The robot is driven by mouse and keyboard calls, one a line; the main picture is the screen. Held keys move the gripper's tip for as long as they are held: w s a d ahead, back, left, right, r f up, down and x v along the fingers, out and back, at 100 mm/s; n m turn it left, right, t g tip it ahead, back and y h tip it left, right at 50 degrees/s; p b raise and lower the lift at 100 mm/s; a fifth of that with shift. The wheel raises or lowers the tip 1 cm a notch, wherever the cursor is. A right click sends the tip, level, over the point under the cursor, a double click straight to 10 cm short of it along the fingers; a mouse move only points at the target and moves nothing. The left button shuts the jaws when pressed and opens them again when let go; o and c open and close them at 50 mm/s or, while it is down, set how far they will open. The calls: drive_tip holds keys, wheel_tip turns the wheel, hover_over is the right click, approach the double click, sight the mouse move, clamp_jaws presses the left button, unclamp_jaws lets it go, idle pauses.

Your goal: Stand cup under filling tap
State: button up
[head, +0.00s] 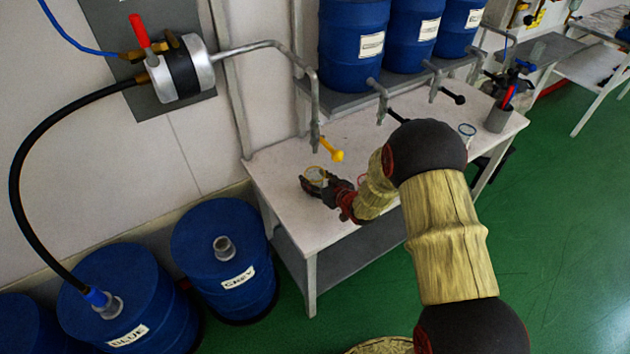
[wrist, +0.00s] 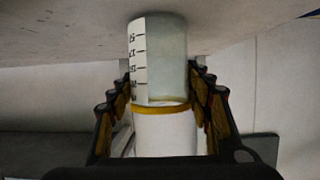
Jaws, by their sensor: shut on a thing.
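A clear cup with a yellow rim (head: 316,173) is at the left part of the white table (head: 285,212). In the wrist view, which looks upside down, the cup (wrist: 160,75) shows a printed scale and a yellow band. My gripper (head: 317,186) is shut on the cup, with a finger on each side in the wrist view. The cup's base is close to the table top; I cannot tell whether it touches. The filling tap (head: 316,130), with a yellow handle (head: 334,152), hangs from a bent pipe just above the cup in the head view.
Two black-handled taps (head: 383,105) come from blue drums (head: 353,45) on the shelf behind. A blue-rimmed cup (head: 467,130) and a grey holder (head: 497,118) stand at the table's right end. A red rim (head: 361,180) shows partly behind my arm. Blue barrels (head: 225,258) stand at left.

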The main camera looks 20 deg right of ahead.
drive_tip(key=shift+f, duration=0.15)
drive_tip(key=o, duration=1)
drive_tip(key=shift+s+r, duration=0.15)
drive_tip(key=shift+r, duration=0.2)
drive_tip(key=p+v, duration=0.3)
drive_tip(key=v, duration=0.8)
drive_tip(key=shift+s+d, duration=0.1)
drive_tip(key=shift+s, duration=0.25)
